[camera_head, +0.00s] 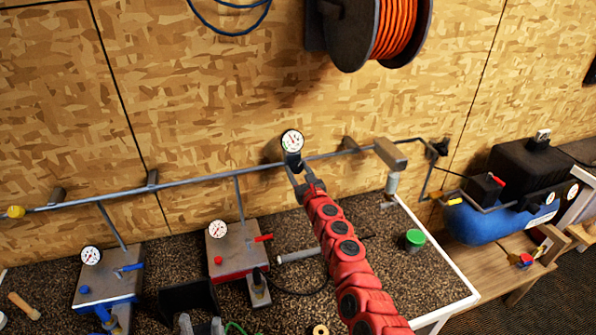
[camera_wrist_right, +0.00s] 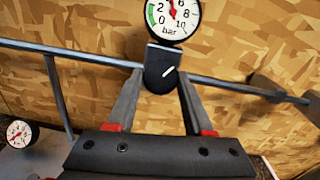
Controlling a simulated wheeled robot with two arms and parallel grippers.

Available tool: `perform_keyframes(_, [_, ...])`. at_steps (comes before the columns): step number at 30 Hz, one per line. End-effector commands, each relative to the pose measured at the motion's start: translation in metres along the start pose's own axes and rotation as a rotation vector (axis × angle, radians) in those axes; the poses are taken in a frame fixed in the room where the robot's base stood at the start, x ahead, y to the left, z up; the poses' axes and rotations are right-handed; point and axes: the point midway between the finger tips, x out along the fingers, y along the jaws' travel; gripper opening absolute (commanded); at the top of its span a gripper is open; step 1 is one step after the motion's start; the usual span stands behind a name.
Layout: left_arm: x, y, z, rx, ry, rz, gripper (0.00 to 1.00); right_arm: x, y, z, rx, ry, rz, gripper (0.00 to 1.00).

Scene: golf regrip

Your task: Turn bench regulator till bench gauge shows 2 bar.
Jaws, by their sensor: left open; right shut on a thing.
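The bench gauge (camera_head: 292,141) is a round white dial on the wall pipe. In the right wrist view the gauge (camera_wrist_right: 173,16) is cut off at the top; its red needle points up and slightly left, past the 2 and short of the 6. Below it is the dark regulator knob (camera_wrist_right: 159,70) with a slanted white line. My right gripper (camera_head: 296,170) has its fingers on either side of the knob, shut on it. My left gripper (camera_head: 201,324) is low at the bottom edge, open and empty, only its fingertips showing.
A red-based unit (camera_head: 230,250) and a blue-based unit (camera_head: 107,292), each with a small gauge, stand on the speckled bench. A green-lidded jar (camera_head: 414,239) is at the right. A blue compressor (camera_head: 480,222) stands beyond the bench. An orange hose reel (camera_head: 400,28) hangs above.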

Motion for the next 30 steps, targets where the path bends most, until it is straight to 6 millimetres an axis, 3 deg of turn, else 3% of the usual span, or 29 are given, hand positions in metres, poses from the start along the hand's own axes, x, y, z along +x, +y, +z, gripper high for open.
perform_keyframes(5, [0.0007,0.0000,-0.0002,0.000,0.000,0.000,0.50,0.0002,-0.0021,0.0006,-0.049,-0.001,0.021,0.00])
perform_keyframes(12, [-0.0005,0.0000,0.0001,0.000,0.000,0.000,0.50,0.0004,-0.0039,-0.0002,-0.306,-0.007,0.150,0.00])
perform_keyframes(21, [-0.0004,0.0000,0.0001,0.000,0.000,0.000,0.50,0.0000,-0.0035,-0.0008,-0.335,-0.006,0.167,0.00])
perform_keyframes(22, [-0.0004,0.0000,0.0000,0.000,0.000,0.000,0.50,0.0000,-0.0035,-0.0008,-0.335,-0.006,0.167,0.53])
perform_keyframes(27, [-0.0004,0.0000,0.0000,0.000,0.000,0.000,0.50,0.0001,-0.0033,-0.0005,-0.334,-0.007,0.167,0.82])
perform_keyframes(30, [-0.0004,0.0000,0.0001,0.000,0.000,0.000,0.50,0.0001,-0.0032,-0.0003,-0.333,-0.007,0.167,0.82])
